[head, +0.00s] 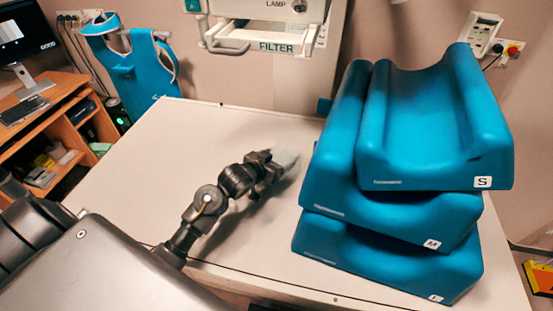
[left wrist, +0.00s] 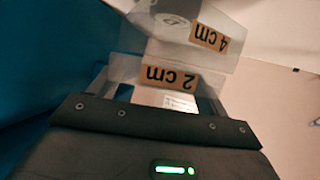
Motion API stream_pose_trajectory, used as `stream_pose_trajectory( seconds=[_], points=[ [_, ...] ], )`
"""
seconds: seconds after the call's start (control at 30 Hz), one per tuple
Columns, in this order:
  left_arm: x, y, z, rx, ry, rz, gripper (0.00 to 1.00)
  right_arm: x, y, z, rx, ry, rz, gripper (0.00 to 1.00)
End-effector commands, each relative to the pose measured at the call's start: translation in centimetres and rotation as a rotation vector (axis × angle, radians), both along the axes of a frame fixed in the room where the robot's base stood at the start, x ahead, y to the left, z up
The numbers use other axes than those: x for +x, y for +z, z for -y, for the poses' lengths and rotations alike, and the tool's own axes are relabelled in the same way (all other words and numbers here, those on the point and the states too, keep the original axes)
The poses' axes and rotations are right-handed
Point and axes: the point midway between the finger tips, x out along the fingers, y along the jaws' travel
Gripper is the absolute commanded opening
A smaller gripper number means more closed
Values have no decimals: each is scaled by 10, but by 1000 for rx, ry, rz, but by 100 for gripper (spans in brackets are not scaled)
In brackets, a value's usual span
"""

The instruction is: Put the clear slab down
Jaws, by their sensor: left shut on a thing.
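My left gripper (head: 270,165) is over the pale table, just left of the blue cushion stack. It is shut on a clear slab (head: 287,156), which looks like a small greyish translucent block at its tip. In the left wrist view, the slab between the fingers (left wrist: 158,92) bears a tan "2 cm" label (left wrist: 171,77). Just beyond it is another clear block (left wrist: 185,26) with a "4 cm" label. I cannot tell whether the two blocks touch, or how high the held slab is. My right gripper is not in view.
Several blue cushions are stacked on the right; the top one (head: 425,130) is marked S. The pale table (head: 170,150) is bare to the left of my arm. A machine with a FILTER drawer (head: 278,40) stands behind. A wooden desk (head: 60,130) is at far left.

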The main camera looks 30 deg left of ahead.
Motion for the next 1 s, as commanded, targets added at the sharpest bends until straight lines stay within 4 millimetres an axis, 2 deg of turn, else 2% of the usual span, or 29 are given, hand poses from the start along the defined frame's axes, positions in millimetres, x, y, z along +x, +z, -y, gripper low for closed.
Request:
stream_pose_trajectory(
  seconds=[0.07, 0.1, 0.23, 0.6, 0.77, 1.0],
  points=[
    [0, -3, 0, 0, 0, 1, 47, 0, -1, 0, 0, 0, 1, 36],
    [0, -3, 0, 0, 0, 0, 81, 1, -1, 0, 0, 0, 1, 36],
    [0, -2, 0, 0, 0, 0, 98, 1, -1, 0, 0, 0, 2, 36],
    [-2, 2, 0, 1, 0, 0, 99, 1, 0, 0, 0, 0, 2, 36],
    [-25, 9, -4, 3, -1, 0, 99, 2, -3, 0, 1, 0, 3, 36],
    [-72, 30, -10, 4, -3, 0, 99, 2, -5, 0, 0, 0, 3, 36]
  ],
)
